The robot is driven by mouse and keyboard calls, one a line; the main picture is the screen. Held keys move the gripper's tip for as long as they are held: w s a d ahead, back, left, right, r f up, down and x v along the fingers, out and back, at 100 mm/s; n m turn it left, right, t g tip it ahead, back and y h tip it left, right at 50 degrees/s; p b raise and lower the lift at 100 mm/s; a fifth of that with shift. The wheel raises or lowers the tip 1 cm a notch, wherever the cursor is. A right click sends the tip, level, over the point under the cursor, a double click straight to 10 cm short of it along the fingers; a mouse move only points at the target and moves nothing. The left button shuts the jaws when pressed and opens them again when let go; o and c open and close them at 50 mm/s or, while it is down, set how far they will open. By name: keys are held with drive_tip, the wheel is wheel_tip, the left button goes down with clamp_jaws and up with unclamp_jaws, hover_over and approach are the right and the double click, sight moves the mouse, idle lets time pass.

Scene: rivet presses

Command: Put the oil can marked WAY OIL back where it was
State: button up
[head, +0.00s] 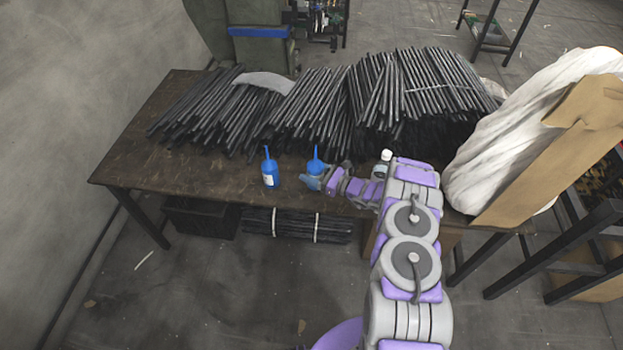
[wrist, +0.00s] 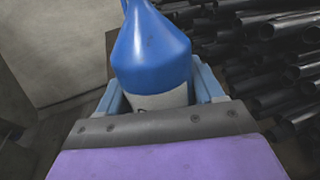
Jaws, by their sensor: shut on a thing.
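A blue oil can with a pale label (head: 270,171) and an upright spout stands on the front part of the dark table. To its right, a second blue oil can (head: 315,165) is at my gripper (head: 313,182). In the wrist view, this held can (wrist: 152,50) fills the space between my gripper's blue fingers (wrist: 160,95), which are shut on it. Its blue cone top and part of a pale body show. The lettering on both cans is too small or hidden to read. I cannot tell whether the held can touches the table.
Stacks of dark rods (head: 320,100) cover the back of the table (head: 140,160). A white-capped bottle (head: 384,160) stands right of my gripper, close to my arm. A large pale wrapped bundle (head: 520,130) and a brown board are at the right. The table's left front is clear.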

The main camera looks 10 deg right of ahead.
drive_tip(key=shift+w+a+f, duration=0.2)
drive_tip(key=shift+w+a, duration=0.05)
drive_tip(key=shift+w, duration=0.15)
drive_tip(key=f, duration=0.1)
drive_tip(key=f+b, duration=0.1)
drive_tip(key=f, duration=0.1)
drive_tip(key=shift+a+f, duration=0.1)
drive_tip(key=shift+a, duration=0.15)
drive_tip(key=shift+d, duration=0.1)
drive_tip(key=shift+d, duration=0.1)
drive_tip(key=o, duration=1.2)
